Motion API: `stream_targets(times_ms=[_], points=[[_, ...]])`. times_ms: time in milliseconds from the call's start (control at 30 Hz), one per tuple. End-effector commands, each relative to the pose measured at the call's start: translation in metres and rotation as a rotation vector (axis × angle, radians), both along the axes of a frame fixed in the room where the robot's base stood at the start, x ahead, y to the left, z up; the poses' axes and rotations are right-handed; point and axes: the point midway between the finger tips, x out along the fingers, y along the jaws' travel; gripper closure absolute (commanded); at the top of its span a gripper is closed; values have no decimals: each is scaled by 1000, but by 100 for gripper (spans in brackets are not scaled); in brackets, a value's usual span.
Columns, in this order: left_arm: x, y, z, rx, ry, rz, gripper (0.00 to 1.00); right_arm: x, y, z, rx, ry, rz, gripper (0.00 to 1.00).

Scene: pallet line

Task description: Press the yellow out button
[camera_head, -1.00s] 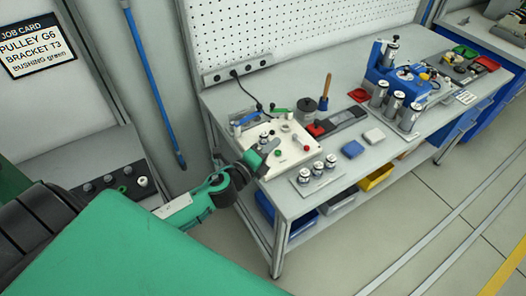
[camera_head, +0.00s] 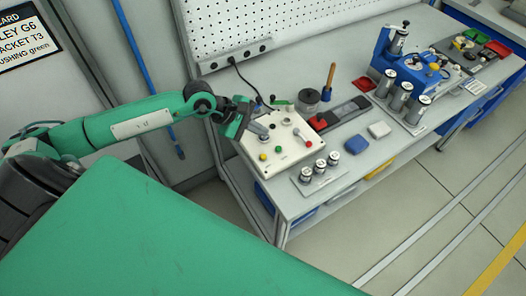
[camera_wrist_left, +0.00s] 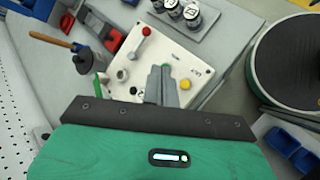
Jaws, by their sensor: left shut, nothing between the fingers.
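The white control panel (camera_head: 284,165) sits on the bench's near left end. The yellow button (camera_head: 263,156) is near its front left corner; in the left wrist view it appears just right of the fingers (camera_wrist_left: 186,84). A green button (camera_head: 278,149) is beside it, partly hidden by the fingers in the wrist view. My left gripper (camera_head: 260,129) is shut and empty, with its fingers over the panel's left part, behind the yellow button in the head view. I see no contact with the button. My right gripper is not in view.
The panel also carries a red-knobbed lever (camera_head: 308,144) and a pale knob (camera_head: 286,121). Metal cylinders on a plate (camera_head: 318,182) stand in front. A pegboard (camera_head: 270,22) rises behind.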

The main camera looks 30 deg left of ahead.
Motion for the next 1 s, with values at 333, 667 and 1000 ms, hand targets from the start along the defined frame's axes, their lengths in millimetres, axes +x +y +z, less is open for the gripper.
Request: stream_targets(times_ms=[333,667,1000], points=[[0,1,-1,6,-1,-2,100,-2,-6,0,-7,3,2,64],[0,1,-19,3,1,-1,100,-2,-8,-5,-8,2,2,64],[-1,0,-68,2,2,0,100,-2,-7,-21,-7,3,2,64]])
